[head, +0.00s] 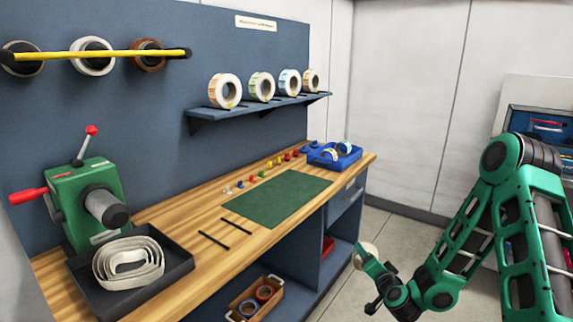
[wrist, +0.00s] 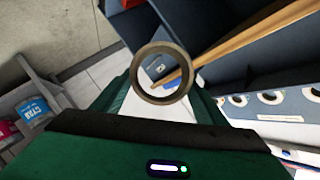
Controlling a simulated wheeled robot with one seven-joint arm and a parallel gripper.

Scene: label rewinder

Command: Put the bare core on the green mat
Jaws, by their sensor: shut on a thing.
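The bare core (wrist: 161,100) is a thin brown-grey ring, held upright between my fingertips in the wrist view, with its open hole facing the camera. In the head view it shows as a small pale shape (head: 369,249) at the end of my arm. My gripper (head: 362,257) is shut on it, out over the floor to the right of the bench and apart from it. The green mat (head: 277,199) lies flat and empty on the wooden bench top. I cannot make out the mat in the wrist view.
Two black bars (head: 214,240) lie left of the mat; small coloured pieces (head: 265,174) line its back. A blue bin (head: 345,161) stands at the bench's right end. A green rewinder (head: 85,200) and a black tray (head: 180,265) with coiled strip are at left. Label rolls (head: 225,91) sit on the shelf.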

